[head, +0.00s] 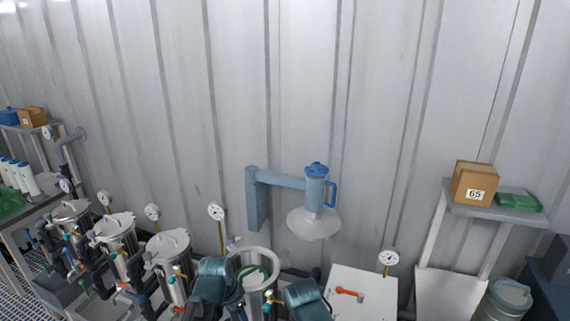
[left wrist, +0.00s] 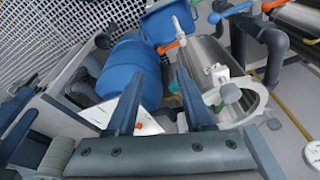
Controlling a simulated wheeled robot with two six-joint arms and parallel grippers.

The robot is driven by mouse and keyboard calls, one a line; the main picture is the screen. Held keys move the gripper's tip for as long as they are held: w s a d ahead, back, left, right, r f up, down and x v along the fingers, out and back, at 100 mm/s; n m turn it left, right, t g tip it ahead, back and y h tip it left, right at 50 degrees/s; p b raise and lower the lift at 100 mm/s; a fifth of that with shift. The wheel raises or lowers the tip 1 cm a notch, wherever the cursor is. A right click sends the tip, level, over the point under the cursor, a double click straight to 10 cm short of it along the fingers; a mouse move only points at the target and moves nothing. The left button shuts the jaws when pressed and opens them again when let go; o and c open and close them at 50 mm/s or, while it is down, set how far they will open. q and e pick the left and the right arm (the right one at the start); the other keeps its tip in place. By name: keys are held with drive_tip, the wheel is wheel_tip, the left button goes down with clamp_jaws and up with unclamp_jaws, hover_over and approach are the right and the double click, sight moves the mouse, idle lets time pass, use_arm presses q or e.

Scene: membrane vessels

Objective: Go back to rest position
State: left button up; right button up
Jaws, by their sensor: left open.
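My left gripper (left wrist: 160,72) shows in the left wrist view, its two dark fingers apart with nothing held between them. Beyond the fingertips are a blue rounded object (left wrist: 130,72) and a steel vessel (left wrist: 232,92). In the head view, teal parts of my two arms show at the bottom, on either side of an open steel vessel (head: 262,257) with something green inside. Neither gripper's fingers can be made out there, and my right gripper is not visible.
Lidded steel vessels (head: 115,226) with gauges stand in a row at left. A wall bracket (head: 258,200) carries a blue-handled unit (head: 315,188) over a pale disc (head: 314,224). At right, a shelf (head: 492,212) bears a box (head: 474,182) and green item (head: 518,201).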

use_arm(q)
drive_tip(key=s+d+f+n+g+y, duration=0.1)
drive_tip(key=s+d+n, duration=0.1)
drive_tip(key=s, duration=0.3)
drive_tip(key=s+d+f+n+g+y+b, duration=0.1)
drive_tip(key=s+d+n, duration=0.1)
drive_tip(key=s+d, duration=0.3)
drive_tip(key=shift+s+y, duration=0.4)
drive_tip(key=shift+s, duration=0.15)
